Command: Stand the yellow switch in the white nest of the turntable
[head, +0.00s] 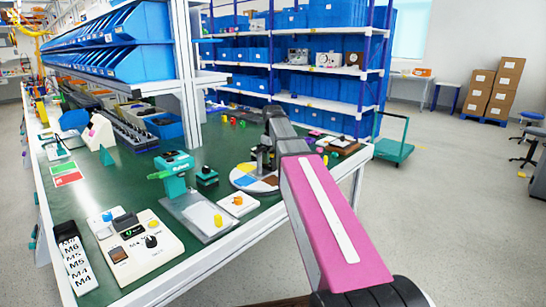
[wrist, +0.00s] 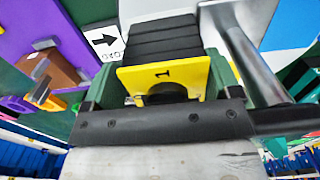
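The yellow switch (wrist: 163,77) fills the middle of the wrist view. It has a yellow face plate marked "1", a dark round part at its lower edge and a black ribbed body behind. My gripper (wrist: 163,92) has its dark green fingers on both sides of the switch and appears shut on it. In the head view my gripper (head: 264,158) is above the turntable (head: 243,180), a round disc with coloured and white sectors. The switch cannot be made out there. A white area lies beyond the switch in the wrist view; the nest's shape is hidden.
A grey metal post (wrist: 250,65) stands just right of the switch. A teal device (head: 174,175) and a white box with an orange knob (head: 238,203) stand left of and before the turntable. A cream control box (head: 135,245) is at the near left.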

